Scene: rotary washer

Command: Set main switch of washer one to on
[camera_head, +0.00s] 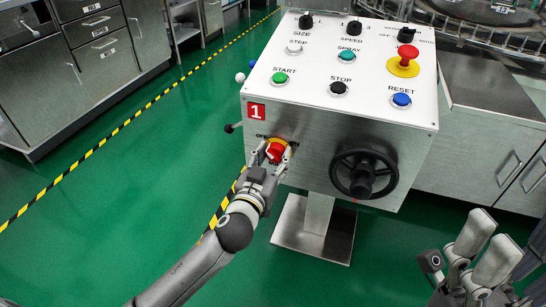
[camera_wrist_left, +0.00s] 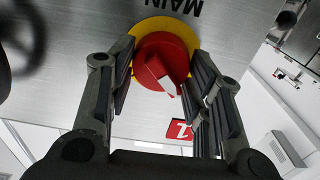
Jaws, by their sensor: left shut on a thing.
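The main switch (camera_head: 277,150) is a red rotary knob on a yellow ring, on the front face of the washer one control box, below the red "1" label (camera_head: 257,111). In the left wrist view the knob (camera_wrist_left: 160,62) shows a white mark toward its lower right, and part of the word "MAIN" shows above it. My left gripper (camera_head: 269,158) is shut on the knob, with its fingers on both sides (camera_wrist_left: 163,82). The fingers hide parts of the ring in the head view. My right gripper (camera_head: 458,255) is at the lower right, open, empty and away from the box.
A black handwheel (camera_head: 363,173) sits on the front face, right of the switch. The white top panel (camera_head: 345,65) carries buttons, black knobs and a red emergency stop (camera_head: 404,62). A dark ball-ended lever (camera_head: 232,128) sticks out at the left. Green floor is free to the left.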

